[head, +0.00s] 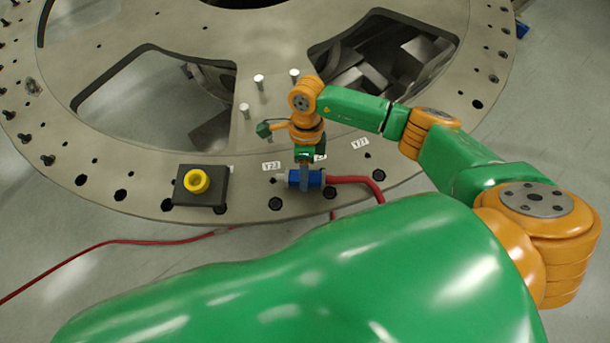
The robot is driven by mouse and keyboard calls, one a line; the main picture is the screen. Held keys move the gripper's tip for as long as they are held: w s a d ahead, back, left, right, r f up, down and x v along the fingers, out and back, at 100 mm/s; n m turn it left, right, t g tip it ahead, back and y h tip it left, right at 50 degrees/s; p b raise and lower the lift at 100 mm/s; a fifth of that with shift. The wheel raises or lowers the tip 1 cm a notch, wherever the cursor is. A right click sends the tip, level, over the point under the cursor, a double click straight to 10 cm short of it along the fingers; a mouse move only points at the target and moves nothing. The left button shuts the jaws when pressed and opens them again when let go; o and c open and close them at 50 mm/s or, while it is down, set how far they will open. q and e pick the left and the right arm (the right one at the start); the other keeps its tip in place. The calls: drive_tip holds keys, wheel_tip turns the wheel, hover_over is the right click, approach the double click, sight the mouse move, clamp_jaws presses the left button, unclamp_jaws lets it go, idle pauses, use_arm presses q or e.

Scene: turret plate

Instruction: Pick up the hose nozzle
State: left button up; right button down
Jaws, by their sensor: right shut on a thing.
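The hose nozzle (313,178) is a blue cylinder with a pale tip at its left end and a red hose at its right end. It is near the front edge of the grey turret plate (95,170). My right gripper (304,180) comes down from above and is shut on the nozzle's blue body. Whether the nozzle touches the plate is hard to tell. My left gripper is not in the head view.
A dark block with a yellow ring (197,181) sits on the plate to the left. Several silver pins (259,81) stand behind my right gripper. The plate has large cut-outs and bolt holes. The red hose (372,187) runs off the plate's front edge; a red line crosses the floor at left.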

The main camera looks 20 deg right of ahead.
idle(0.9)
drive_tip(key=shift+w+r+b, duration=0.1)
drive_tip(key=shift+r+b, duration=0.2)
drive_tip(key=shift+r, duration=0.05)
drive_tip(key=r, duration=0.1)
drive_tip(key=s+r+b, duration=0.1)
drive_tip(key=r, duration=0.1)
drive_tip(key=shift+a+r, duration=0.15)
drive_tip(key=s+a+r+b, duration=0.3)
drive_tip(key=s+r, duration=0.6)
drive_tip(key=s, duration=0.3)
drive_tip(key=shift+s+a, duration=0.25)
drive_tip(key=shift+a, duration=0.3)
drive_tip(key=shift+r, duration=0.15)
